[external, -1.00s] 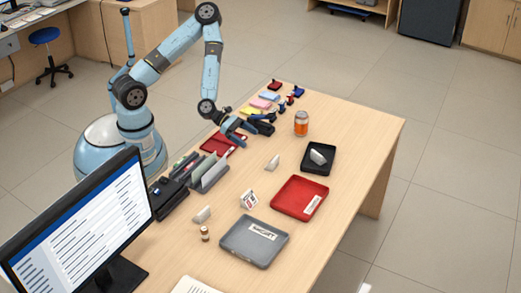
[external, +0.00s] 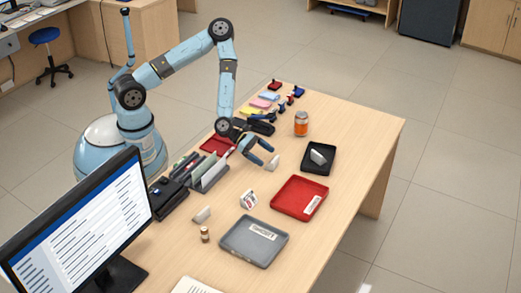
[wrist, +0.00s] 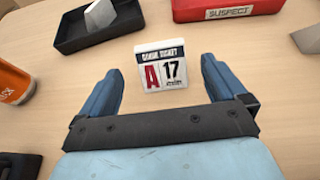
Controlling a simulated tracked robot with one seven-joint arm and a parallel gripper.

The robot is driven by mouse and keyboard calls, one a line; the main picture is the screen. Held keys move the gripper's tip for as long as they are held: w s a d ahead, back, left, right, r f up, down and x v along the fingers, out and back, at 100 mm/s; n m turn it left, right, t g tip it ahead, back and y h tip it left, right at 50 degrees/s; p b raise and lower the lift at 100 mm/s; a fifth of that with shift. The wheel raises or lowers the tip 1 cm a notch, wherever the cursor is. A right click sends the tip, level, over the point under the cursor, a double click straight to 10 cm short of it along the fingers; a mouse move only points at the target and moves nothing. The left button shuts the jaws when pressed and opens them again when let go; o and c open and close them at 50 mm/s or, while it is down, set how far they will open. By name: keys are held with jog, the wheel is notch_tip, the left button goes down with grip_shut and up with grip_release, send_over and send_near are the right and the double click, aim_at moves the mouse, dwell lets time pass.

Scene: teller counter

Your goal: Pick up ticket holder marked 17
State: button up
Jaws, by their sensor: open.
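The ticket holder marked 17 (wrist: 161,66) is a small white tent-shaped stand with a red "A" and black "17" on its face. It stands on the wooden counter, and its plain back shows in the external view (external: 273,163). My gripper (external: 264,157) is open and low over the counter beside it. In the wrist view my two blue fingers (wrist: 163,78) point toward the holder, which appears between and slightly beyond their tips. I cannot tell whether they touch it. Nothing is held.
A black tray (external: 306,168) with a white holder in it and a red tray (external: 290,207) marked SUSPECT lie beyond. An orange can (external: 301,123) stands at the left in the wrist view. Another ticket holder (external: 249,199) and a grey tray (external: 255,256) are nearer the monitor.

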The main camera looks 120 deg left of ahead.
jog(key=shift+x, duration=2.55)
jog(key=shift+f, duration=0.1)
jog(key=shift+c, duration=0.4)
jog(key=c, duration=1)
